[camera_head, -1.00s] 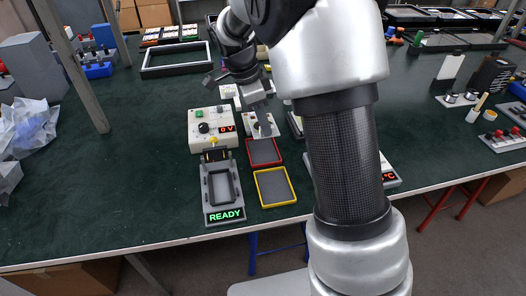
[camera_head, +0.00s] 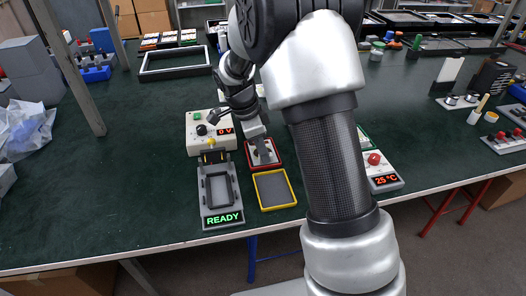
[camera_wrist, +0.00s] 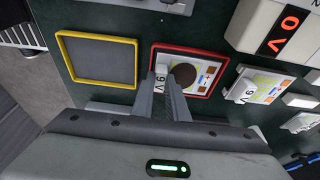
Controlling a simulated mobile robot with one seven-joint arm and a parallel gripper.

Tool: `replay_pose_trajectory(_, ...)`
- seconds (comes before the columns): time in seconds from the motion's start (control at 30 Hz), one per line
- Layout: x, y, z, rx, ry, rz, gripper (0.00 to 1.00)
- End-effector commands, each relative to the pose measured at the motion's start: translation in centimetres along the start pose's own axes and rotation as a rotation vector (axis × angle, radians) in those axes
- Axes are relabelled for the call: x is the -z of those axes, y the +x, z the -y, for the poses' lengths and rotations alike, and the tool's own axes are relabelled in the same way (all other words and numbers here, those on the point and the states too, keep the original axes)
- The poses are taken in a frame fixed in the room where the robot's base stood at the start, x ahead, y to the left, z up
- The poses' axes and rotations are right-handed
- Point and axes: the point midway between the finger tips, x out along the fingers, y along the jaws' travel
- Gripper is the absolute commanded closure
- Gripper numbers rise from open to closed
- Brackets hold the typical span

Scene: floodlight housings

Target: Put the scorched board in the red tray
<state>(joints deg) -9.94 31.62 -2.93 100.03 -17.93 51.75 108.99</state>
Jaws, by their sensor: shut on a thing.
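The scorched board (camera_wrist: 205,71) is a pale board with a large dark brown round mark and a "6 V" label. It lies within the outline of the red tray (camera_wrist: 192,49) in the wrist view. The tray's rim also shows in the head view (camera_head: 279,157), with the board partly hidden there by my gripper (camera_head: 262,144). My gripper (camera_wrist: 167,82) is shut on the board at its edge, over the tray. I cannot tell whether the board touches the tray floor.
An empty yellow tray (camera_head: 259,202) sits in front of the red one. A grey fixture reading READY (camera_head: 223,219) and a tester reading 0 V (camera_head: 196,142) stand to the left. Another 6 V board (camera_wrist: 258,88) lies close beside the red tray.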

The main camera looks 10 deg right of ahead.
Motion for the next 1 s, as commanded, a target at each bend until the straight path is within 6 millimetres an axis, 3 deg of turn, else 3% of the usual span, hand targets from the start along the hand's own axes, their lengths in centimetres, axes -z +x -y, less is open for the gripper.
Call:
replay_pose_trajectory(0.07,-0.1,0.4,0.0,0.0,0.0,0.0,1.0)
replay_pose_trajectory(0.1,-0.1,0.2,0.0,0.0,0.0,0.0,0.8)
replay_pose_trajectory(0.2,-0.1,0.2,0.0,0.0,0.0,0.0,0.68)
replay_pose_trajectory(0.57,0.0,-0.5,0.0,0.001,0.0,0.0,0.68)
replay_pose_trajectory(1.0,0.0,-9.2,0.1,0.003,-0.001,0.001,0.68)
